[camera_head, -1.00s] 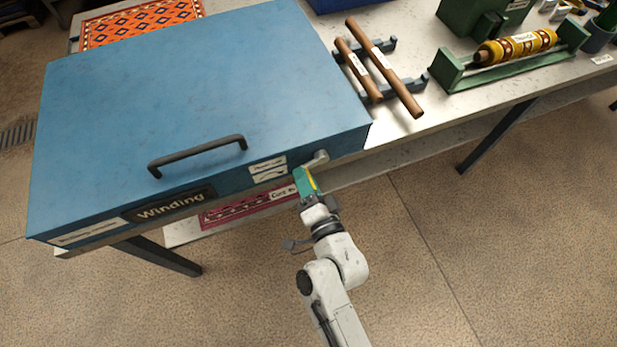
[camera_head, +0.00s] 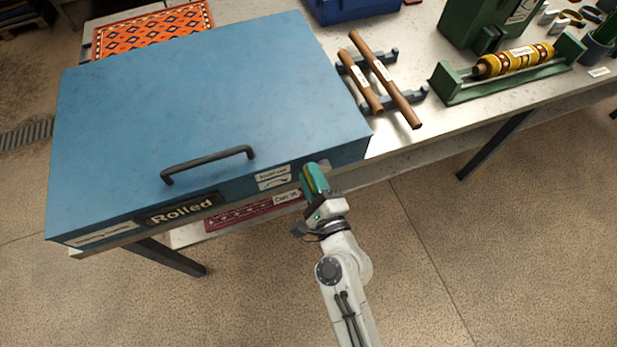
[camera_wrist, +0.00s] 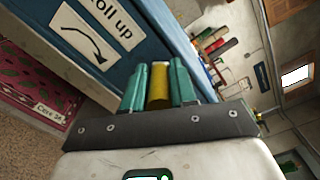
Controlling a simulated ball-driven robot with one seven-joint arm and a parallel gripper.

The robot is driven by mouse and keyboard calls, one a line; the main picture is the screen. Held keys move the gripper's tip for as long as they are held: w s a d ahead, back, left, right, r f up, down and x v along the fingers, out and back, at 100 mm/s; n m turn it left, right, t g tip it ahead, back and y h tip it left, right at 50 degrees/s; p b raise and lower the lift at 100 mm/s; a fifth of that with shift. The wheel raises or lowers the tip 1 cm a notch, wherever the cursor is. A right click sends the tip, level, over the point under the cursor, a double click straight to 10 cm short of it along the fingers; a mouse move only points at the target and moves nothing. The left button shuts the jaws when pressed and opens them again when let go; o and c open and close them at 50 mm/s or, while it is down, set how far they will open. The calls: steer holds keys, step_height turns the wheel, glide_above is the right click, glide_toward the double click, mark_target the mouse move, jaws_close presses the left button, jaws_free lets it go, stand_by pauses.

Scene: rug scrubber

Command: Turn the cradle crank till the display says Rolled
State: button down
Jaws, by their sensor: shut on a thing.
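The large blue box (camera_head: 200,110) with a black handle on its lid stands on the table. The display (camera_head: 180,209) on its front says "Rolled". My gripper (camera_head: 314,180) is at the right end of the box's front. In the wrist view its green fingers are shut on the yellow crank grip (camera_wrist: 159,86). A label reading "Roll up" with a curved arrow (camera_wrist: 88,35) is on the box's front beside the crank. The crank's arm is mostly hidden behind my fingers.
Brown rollers (camera_head: 385,80) lie on a blue rack right of the box. A yellow patterned roll (camera_head: 512,61) rests in a green stand farther right. A patterned orange rug (camera_head: 150,30) lies behind the box. Open floor lies in front.

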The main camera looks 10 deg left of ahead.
mark_target(316, 154)
steer(key=shift+w+d+r+m+p, duration=0.3)
steer(key=shift+d+r+m, duration=0.1)
steer(key=shift+m, duration=0.45)
steer(key=shift+w+d+r+m+p, duration=0.15)
steer(key=shift+w+d+r+m, duration=0.15)
steer(key=shift+m, duration=0.6)
steer(key=shift+w+d+r+m+p, duration=0.3)
steer(key=shift+d+m, duration=0.15)
steer(key=shift+m, duration=0.4)
steer(key=shift+f, duration=0.1)
steer(key=c, duration=0.9)
jaws_free()
steer(key=shift+f, duration=0.1)
steer(key=shift+c, duration=0.2)
steer(key=shift+s, duration=0.1)
steer(key=shift+s+a, duration=0.1)
